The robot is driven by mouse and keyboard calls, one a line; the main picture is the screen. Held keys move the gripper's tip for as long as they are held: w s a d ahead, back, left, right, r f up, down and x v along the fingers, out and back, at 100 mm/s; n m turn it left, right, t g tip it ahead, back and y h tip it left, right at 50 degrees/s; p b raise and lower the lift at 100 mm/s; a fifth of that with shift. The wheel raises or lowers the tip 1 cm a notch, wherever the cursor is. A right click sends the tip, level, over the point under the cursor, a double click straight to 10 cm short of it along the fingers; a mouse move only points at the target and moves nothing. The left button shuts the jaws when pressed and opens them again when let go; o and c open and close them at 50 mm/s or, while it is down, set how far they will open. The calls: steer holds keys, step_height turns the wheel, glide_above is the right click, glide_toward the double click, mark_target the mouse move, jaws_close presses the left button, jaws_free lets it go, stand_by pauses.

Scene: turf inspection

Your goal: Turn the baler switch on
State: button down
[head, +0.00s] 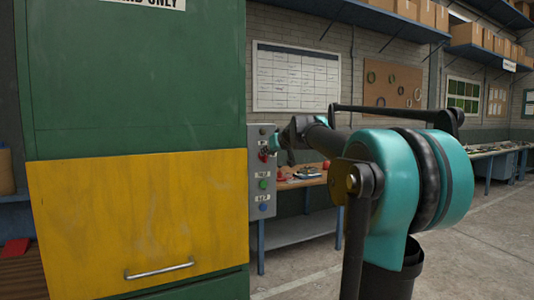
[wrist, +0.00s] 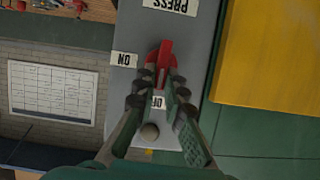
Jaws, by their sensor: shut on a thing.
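The baler switch is a red lever (wrist: 164,56) on a grey control panel (wrist: 205,28), seen upside down in the wrist view. An ON label (wrist: 124,59) is to the left of the lever, and a partly covered OFF label (wrist: 158,102) lies below, between the fingers. My gripper (wrist: 163,76) is shut on the red lever, a fingertip on each side. In the head view the red switch (head: 263,155) is on the upper part of the panel (head: 256,208), with my gripper (head: 279,141) reaching it from the right, partly hidden by my wrist.
The panel stands beside a green baler with a yellow door (head: 140,215) and metal handle (head: 160,270). A workbench (head: 300,183) with items stands behind. Floor is free at right.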

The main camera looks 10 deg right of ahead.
steer(key=shift+w+d+f+m+t+y, duration=0.15)
steer(key=shift+d+f+m+y, duration=0.2)
steer(key=shift+m+y, duration=1.35)
steer(key=shift+w+d+f+m+t+y, duration=0.1)
steer(key=shift+d+f+m+y, duration=0.45)
steer(key=shift+m, duration=2.1)
steer(key=shift+w+f+m+t+y, duration=0.1)
steer(key=shift+m+t+y, duration=0.05)
steer(key=shift+m+y, duration=1.65)
steer(key=shift+m+h, duration=0.35)
steer(key=shift+m, duration=0.2)
steer(key=c, duration=1.6)
jaws_free()
steer(key=shift+f, duration=0.1)
